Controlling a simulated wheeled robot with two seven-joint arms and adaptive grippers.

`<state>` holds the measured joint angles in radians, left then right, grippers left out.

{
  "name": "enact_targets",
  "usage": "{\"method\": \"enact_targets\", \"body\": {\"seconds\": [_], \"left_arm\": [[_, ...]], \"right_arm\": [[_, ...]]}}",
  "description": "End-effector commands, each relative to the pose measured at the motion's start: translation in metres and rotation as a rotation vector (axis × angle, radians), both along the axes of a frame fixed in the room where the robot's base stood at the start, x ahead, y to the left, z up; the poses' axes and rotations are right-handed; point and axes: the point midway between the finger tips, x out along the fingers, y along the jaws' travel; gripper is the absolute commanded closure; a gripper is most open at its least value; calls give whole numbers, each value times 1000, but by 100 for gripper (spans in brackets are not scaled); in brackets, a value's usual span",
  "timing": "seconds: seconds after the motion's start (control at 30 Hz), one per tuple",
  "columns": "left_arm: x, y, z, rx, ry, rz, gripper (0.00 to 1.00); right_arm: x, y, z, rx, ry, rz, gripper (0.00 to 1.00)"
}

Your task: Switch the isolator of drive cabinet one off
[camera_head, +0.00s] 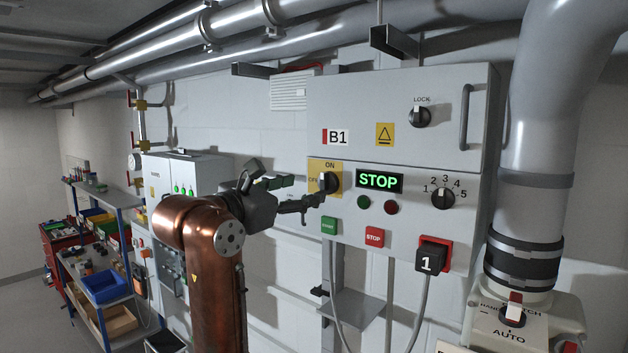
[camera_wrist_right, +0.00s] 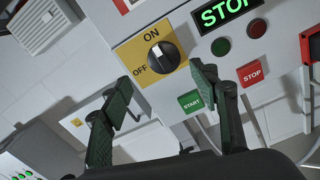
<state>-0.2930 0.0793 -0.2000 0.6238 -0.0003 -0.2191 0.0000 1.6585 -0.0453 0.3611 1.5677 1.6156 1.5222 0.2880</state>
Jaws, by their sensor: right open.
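The isolator (camera_head: 327,183) of the grey cabinet marked B1 (camera_head: 400,95) is a black rotary knob on a yellow plate with ON above and OFF at its left. In the right wrist view the isolator (camera_wrist_right: 160,57) sits upright on the cabinet face, its white mark pointing towards ON. My right gripper (camera_head: 300,193) is in front of the plate, near the knob. In the wrist view its two green-padded fingers (camera_wrist_right: 160,82) are spread apart with nothing between them, short of the knob. My left gripper is not in view.
A green START button (camera_head: 329,226), a red STOP button (camera_head: 375,237) and a lit STOP display (camera_head: 379,181) are close to the isolator. A selector knob (camera_head: 443,197) and a plug marked 1 (camera_head: 430,258) are further right. Shelving (camera_head: 100,260) stands at the left.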

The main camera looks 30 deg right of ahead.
Motion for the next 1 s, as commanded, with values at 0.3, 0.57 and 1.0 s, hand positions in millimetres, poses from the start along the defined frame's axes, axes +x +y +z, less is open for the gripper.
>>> {"method": "enact_targets", "body": {"seconds": [0.3,0.57,1.0], "left_arm": [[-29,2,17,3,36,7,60],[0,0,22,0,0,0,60],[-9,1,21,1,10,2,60]], "right_arm": [[15,-51,1,-1,2,-14,45],[21,-60,0,-3,1,-9,45],[22,-58,0,-3,1,-8,63]]}}
